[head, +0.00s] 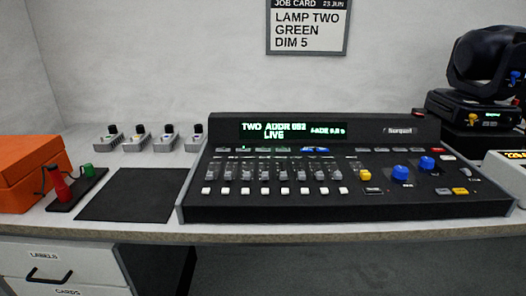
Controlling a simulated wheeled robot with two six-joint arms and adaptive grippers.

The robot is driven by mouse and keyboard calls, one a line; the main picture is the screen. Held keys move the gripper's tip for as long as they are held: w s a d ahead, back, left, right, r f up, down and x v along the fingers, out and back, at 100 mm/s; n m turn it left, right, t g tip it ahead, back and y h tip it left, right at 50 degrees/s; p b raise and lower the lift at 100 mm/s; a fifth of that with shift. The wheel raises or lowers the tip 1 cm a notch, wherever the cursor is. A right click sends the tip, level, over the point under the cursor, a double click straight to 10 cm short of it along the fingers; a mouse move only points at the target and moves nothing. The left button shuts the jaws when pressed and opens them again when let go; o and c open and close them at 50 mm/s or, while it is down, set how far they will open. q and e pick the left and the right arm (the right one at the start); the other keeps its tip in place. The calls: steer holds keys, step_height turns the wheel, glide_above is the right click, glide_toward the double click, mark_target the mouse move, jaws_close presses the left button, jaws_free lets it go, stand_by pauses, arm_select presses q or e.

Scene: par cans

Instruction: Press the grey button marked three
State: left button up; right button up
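A black lighting console (420,207) stands on the desk, with a lit green-text screen (292,131) that reads "TWO ADDR", a blurred number and "LIVE". A row of small pale buttons (245,190) runs along its front below the faders (275,171). A grey button (443,191) sits at the right beside a yellow one. The button markings are too small to read, so I cannot tell which is marked three. Neither of my grippers is in view.
Blue knobs (400,172) rise from the console's right side. A black mat (137,195), red and green handled items and an orange box (28,170) lie left. Several small grey units stand behind the mat. A black moving-head lamp (485,60) stands right. A job card (308,27) hangs above.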

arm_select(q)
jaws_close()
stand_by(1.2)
